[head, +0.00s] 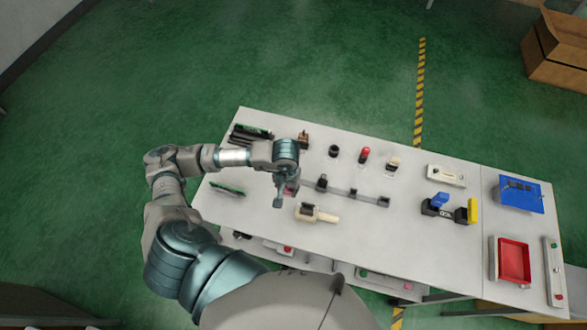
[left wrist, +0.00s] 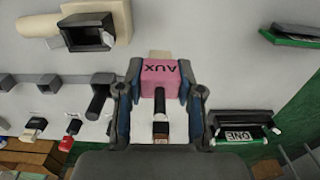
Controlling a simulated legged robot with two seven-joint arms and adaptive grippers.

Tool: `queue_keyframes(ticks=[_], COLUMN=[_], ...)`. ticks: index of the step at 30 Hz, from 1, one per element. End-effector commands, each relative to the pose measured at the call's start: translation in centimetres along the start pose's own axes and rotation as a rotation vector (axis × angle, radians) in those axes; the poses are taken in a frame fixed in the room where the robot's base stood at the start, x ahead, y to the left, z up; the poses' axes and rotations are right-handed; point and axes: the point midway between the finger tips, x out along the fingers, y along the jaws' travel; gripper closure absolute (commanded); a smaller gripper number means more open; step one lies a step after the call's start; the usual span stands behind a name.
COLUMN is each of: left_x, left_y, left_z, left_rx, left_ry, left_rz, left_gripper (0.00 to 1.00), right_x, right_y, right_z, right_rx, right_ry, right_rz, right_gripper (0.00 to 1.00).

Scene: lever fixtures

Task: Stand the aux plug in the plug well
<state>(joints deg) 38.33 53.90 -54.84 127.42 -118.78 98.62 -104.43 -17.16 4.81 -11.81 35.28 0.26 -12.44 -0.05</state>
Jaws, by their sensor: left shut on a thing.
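My left gripper (head: 284,196) is above the left part of the table and shut on the pink aux plug (head: 291,188). In the left wrist view the aux plug (left wrist: 160,78), lettered AUX, sits between the two fingers (left wrist: 160,95). A dark rod shows just below it there; I cannot tell whether it belongs to the plug. A grey rail with black square holders (head: 352,192) lies right of the gripper, one holder (left wrist: 103,80) close by in the wrist view. I cannot tell which fixture is the plug well. My right gripper is not in view.
A cream piece with a black box (head: 316,213) lies in front of the rail. A black knob (head: 334,151), a red-topped lever (head: 364,154) and a brown block (head: 303,138) stand behind it. Blue and red trays (head: 513,260) are far right. Bare table lies right of the cream piece.

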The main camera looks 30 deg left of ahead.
Motion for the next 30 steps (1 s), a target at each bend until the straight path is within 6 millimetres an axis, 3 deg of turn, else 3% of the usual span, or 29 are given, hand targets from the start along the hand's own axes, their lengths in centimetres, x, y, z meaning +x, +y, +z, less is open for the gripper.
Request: queue_keyframes(ticks=[3,10,14,22,30], left_x=[0.1,0.7,1.1,4.3,4.6], left_y=[-0.5,-1.0,-1.1,-1.0,-1.1], left_z=[-3.6,-7.9,-8.5,-8.4,-8.4], left_rx=[-0.006,0.000,0.001,0.001,0.002], left_ry=[-0.002,-0.001,-0.002,-0.003,-0.001], left_rz=[0.002,0.003,0.003,0.001,0.002], left_gripper=[1.00,1.00,1.00,1.00,1.00], right_x=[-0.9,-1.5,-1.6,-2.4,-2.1], right_y=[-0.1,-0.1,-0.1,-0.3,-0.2], right_z=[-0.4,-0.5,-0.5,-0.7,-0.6], right_rx=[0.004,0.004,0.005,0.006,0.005], right_ry=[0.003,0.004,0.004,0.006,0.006], right_rz=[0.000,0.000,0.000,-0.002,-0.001], right_gripper=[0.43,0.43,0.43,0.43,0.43])
